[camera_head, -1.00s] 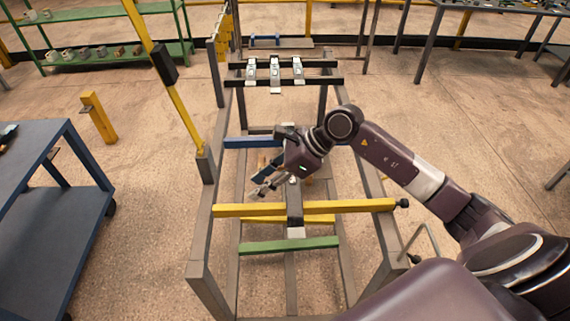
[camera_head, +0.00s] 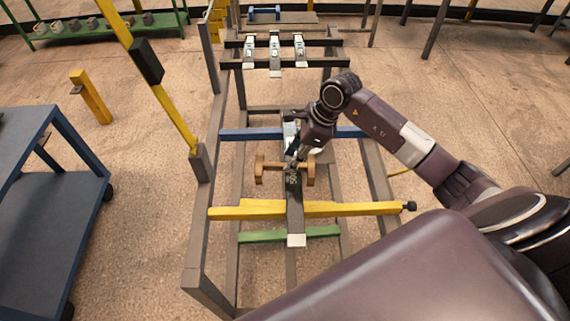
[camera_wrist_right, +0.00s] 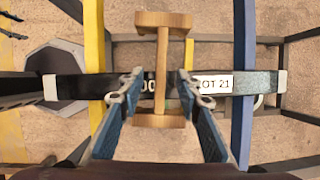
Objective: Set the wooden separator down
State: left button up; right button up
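The wooden separator (camera_head: 272,167) is a light-brown piece with a wider block at each end. It lies crosswise over a dark bar (camera_head: 296,217) of the rack, between the yellow and blue beams. In the right wrist view the separator (camera_wrist_right: 162,60) crosses the dark bar (camera_wrist_right: 258,83), which has a white label. My right gripper (camera_head: 292,178) points down over the bar. In the wrist view its two fingers (camera_wrist_right: 157,88) stand apart on either side of the separator's narrow middle, with gaps visible on both sides. My left gripper is not in view.
A yellow beam (camera_head: 340,209), a blue beam (camera_head: 238,134) and a green beam (camera_head: 318,232) cross the rack. A yellow post (camera_head: 165,98) stands at the left side. A blue cart (camera_head: 60,210) stands further left.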

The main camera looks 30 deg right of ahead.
jog(key=shift+p+x, duration=0.3)
jog(key=shift+x, duration=0.9)
jog(key=shift+w+a+f, duration=0.1)
jog(key=shift+a+f, duration=0.05)
jog(key=shift+f, duration=0.2)
jog(key=c, duration=0.8)
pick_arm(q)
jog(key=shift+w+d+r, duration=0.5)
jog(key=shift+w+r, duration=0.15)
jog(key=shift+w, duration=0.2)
pick_arm(e)
grip_shut()
